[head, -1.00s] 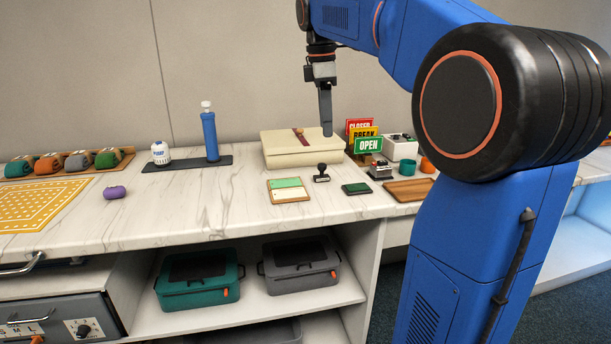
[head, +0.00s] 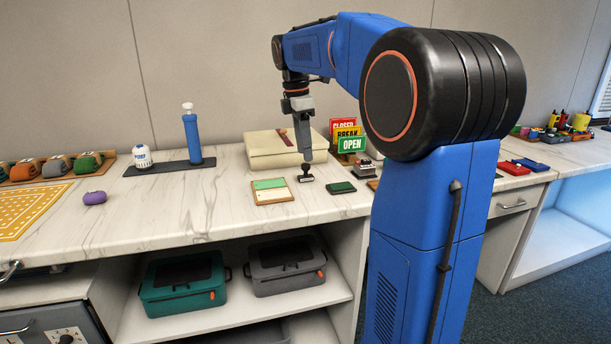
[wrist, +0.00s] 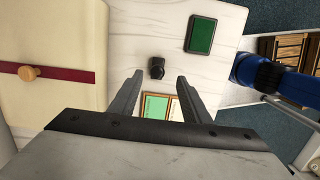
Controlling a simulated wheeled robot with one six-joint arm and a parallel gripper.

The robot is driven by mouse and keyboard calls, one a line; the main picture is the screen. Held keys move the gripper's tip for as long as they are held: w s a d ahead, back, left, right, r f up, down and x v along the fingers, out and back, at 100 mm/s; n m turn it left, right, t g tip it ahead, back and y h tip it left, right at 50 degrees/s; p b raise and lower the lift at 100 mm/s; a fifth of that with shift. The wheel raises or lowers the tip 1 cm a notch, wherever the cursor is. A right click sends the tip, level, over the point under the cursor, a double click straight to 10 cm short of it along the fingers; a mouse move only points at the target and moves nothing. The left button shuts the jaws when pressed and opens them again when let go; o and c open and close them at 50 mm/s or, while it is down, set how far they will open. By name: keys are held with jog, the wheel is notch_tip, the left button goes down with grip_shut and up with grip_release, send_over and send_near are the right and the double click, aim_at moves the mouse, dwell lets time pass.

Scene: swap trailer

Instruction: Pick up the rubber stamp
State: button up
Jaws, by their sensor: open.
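The rubber stamp (head: 305,174) is small and black with a flat base and an upright knob handle. It stands on the marble-look counter between the card board and the green ink pad. My gripper (head: 307,160) is just above or behind the stamp in the head view; the exact gap is hard to judge. In the wrist view my gripper (wrist: 156,78) has its two fingers apart. The stamp's dark round knob (wrist: 157,68) shows near the fingertips, midway between them and slightly beyond. Nothing is held.
A green ink pad (head: 341,187) lies to the right of the stamp, and a wooden board with cards (head: 272,197) to the left. A cream box (head: 270,157) stands behind, with OPEN, BREAK and CLOSED signs (head: 352,144) beside it.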

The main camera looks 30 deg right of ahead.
aim_at(306, 171)
jog(key=shift+w+d+f, duration=0.1)
jog(key=shift+d+f, duration=0.1)
jog(key=shift+f, duration=1.55)
jog(key=shift+w+d+f, duration=0.1)
jog(key=shift+d+f, duration=0.05)
jog(key=shift+f, duration=1.6)
grip_shut()
